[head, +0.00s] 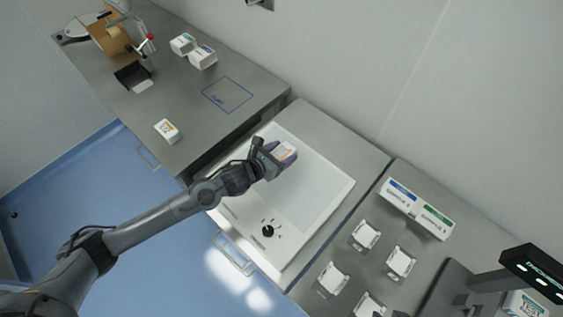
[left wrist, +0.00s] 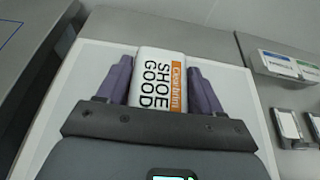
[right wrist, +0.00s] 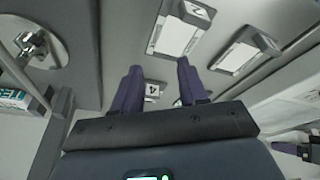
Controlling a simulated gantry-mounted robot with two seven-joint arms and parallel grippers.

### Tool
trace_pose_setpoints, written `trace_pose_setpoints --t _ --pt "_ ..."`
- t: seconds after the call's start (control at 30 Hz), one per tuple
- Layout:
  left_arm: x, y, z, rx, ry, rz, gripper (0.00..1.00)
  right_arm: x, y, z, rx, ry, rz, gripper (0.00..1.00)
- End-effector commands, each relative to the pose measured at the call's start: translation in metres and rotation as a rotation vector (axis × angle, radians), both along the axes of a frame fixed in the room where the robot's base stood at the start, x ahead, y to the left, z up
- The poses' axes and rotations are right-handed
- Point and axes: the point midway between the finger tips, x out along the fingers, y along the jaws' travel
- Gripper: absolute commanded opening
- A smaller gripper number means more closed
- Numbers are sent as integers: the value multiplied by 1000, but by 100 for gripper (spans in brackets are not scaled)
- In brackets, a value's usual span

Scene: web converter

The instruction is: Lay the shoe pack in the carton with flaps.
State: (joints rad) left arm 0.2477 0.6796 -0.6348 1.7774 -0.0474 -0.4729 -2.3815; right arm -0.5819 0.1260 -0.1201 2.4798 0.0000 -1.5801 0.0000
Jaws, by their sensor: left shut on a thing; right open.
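The shoe pack (left wrist: 158,82) is a white pack with an orange stripe and the words SHOE GOOD. My left gripper (head: 279,157) is shut on it, with a finger on each side, and holds it over the white panel; the pack also shows in the head view (head: 287,151). My right gripper (right wrist: 158,88) is open, with nothing between its fingers, above the numbered holders on the right bench. I cannot tell any carton with flaps for sure; a brown, cardboard-like object (head: 107,39) stands at the far left, too small to make out.
The white panel (head: 322,183) has a black knob. Two white packs (head: 193,50), a small white pack (head: 167,130) and a blue outlined square (head: 227,95) are on the left bench.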

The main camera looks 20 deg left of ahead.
Motion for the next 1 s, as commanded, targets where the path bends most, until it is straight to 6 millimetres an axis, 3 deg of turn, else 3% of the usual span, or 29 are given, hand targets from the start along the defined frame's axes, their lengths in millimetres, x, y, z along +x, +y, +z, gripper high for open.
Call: trace_pose_setpoints --t 0.17,0.4,0.87,0.9,1.0 --pt "1 0 -10 0 0 0 31 0 -1 -8 -2 0 1 43" --pt "1 0 -40 -2 -1 -1 31 0 0 -29 1 0 -1 43" --pt "1 0 -45 1 -2 -1 31 1 2 -32 10 -3 -6 43" --pt "1 0 -44 1 0 0 70 1 2 -31 10 -3 -6 43" --pt "1 0 -44 1 0 0 86 1 2 -31 10 -2 -6 43"
